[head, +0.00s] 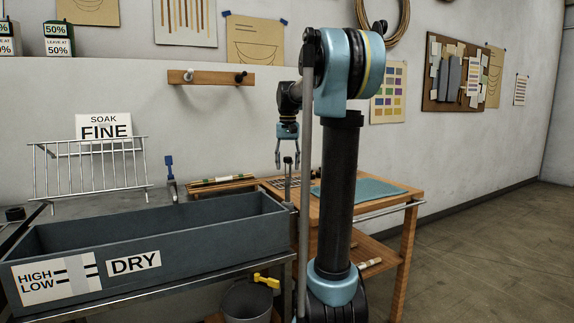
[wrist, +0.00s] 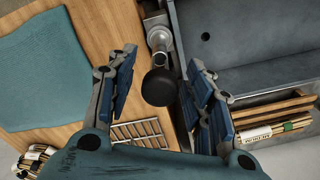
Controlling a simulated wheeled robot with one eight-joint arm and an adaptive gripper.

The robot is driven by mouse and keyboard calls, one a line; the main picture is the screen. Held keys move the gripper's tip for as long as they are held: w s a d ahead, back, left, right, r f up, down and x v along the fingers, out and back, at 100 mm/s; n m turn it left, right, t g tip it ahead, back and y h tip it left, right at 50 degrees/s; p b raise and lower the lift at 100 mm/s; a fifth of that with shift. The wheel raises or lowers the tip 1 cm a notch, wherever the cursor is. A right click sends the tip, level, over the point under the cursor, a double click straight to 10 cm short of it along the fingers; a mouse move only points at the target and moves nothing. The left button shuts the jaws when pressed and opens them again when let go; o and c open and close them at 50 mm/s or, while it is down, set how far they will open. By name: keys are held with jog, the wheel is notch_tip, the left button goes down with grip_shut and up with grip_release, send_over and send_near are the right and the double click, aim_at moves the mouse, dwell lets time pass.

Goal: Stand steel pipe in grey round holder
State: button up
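A thin grey steel pipe-like post (head: 288,180) with a wider dark top stands upright below my gripper, between the trough and the wooden table. In the wrist view its dark round top (wrist: 160,87) shows between the fingers, with no visible contact. A grey round piece (wrist: 159,39) shows at the foot of its short grey stem and looks like the round holder. I cannot tell whether the post sits inside it. My gripper (head: 288,160) points down and is open and empty. In the wrist view its blue-padded fingers (wrist: 158,95) are wide apart.
A long grey trough (head: 150,245) lies to the left, with a wire rack (head: 90,170) behind it. The wooden table (head: 395,205) carries a teal mat (head: 360,190). A small metal grid (wrist: 138,131) and bundled sticks (wrist: 275,130) lie near the gripper. A bucket (head: 247,302) stands below.

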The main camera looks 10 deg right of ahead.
notch_tip(320, 180, up, 12)
dwell(0.7)
jog(key=shift+w, duration=0.1)
